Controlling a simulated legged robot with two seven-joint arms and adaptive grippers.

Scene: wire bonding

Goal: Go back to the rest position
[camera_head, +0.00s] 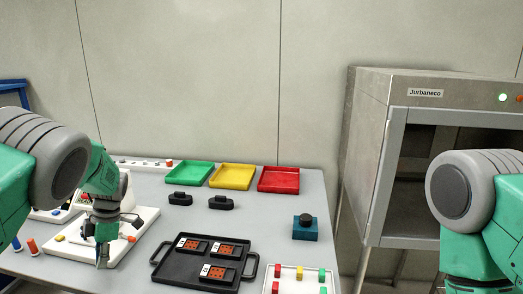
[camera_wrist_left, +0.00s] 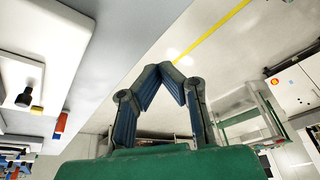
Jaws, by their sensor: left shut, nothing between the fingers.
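My left gripper (camera_head: 102,260) points down in the head view, over or beside a white board (camera_head: 130,247) at the table's left side. I cannot tell from this view whether it touches the board. In the left wrist view the fingers of my left gripper (camera_wrist_left: 166,68) meet at their tips, with nothing between them. My right arm shows at the right edge of the head view, in front of the metal cabinet; its gripper is out of view.
A black tray (camera_head: 163,277) holds several dark modules. Green (camera_head: 190,183), yellow (camera_head: 232,187) and red (camera_head: 279,191) trays line the back. A blue block (camera_head: 305,235) stands at right; a metal cabinet (camera_head: 372,150) is beyond. The table's right-middle is mostly clear.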

